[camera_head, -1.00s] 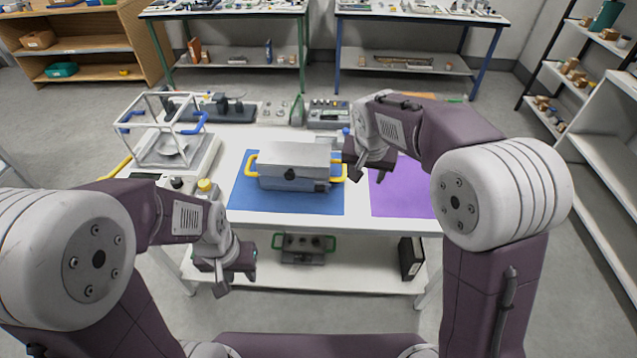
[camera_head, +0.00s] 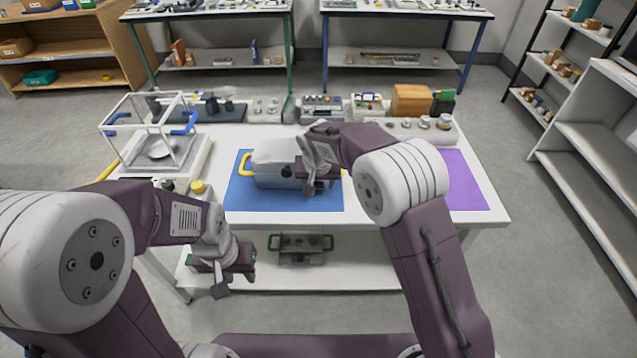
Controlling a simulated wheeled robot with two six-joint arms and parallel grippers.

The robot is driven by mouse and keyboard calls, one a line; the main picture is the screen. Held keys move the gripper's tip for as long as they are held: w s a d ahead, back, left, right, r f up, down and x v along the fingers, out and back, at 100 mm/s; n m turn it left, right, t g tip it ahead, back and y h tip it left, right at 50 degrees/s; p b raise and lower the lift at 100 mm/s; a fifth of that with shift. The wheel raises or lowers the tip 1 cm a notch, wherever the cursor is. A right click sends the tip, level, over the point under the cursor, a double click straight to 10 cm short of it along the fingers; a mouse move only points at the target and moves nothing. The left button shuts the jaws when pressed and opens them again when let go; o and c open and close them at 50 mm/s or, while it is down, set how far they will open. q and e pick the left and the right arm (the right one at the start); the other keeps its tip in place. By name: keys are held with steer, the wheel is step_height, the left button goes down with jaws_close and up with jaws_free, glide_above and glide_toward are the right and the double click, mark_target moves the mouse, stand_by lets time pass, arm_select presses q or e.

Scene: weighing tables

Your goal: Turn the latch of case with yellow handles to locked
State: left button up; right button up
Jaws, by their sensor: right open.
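The silver-grey case with yellow handles (camera_head: 272,152) sits closed on the blue mat (camera_head: 250,199). Its left yellow handle (camera_head: 245,164) shows; the right one is mostly hidden behind my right arm. A dark round latch knob (camera_head: 287,171) is on the case's front face; its exact angle is too small to tell. My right gripper (camera_head: 312,187) is open in front of the right part of the case, just right of the latch; I cannot tell whether it touches the case. My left gripper (camera_head: 232,283) hangs low in front of the table, away from the case; its jaws are not clear.
A white-framed balance (camera_head: 160,150) stands left of the mat. A purple mat (camera_head: 466,181) lies at right. Instruments and a wooden box (camera_head: 411,100) line the back edge. A case with green handles (camera_head: 300,243) is on the lower shelf.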

steer(key=shift+a+f, duration=0.1)
steer(key=shift+f, duration=0.05)
jaws_close()
steer(key=h+p, duration=0.2)
steer(key=h, duration=0.1)
steer(key=shift+a+n+p, duration=0.35)
steer(key=shift+a+n, duration=0.05)
steer(key=shift+a+h+p, duration=0.2)
steer(key=shift+h+p, duration=0.4)
steer(key=shift+h, duration=0.5)
steer(key=shift+a+f+n+h+p, duration=0.2)
steer(key=shift+n+h+p, duration=0.15)
steer(key=shift+h, duration=0.35)
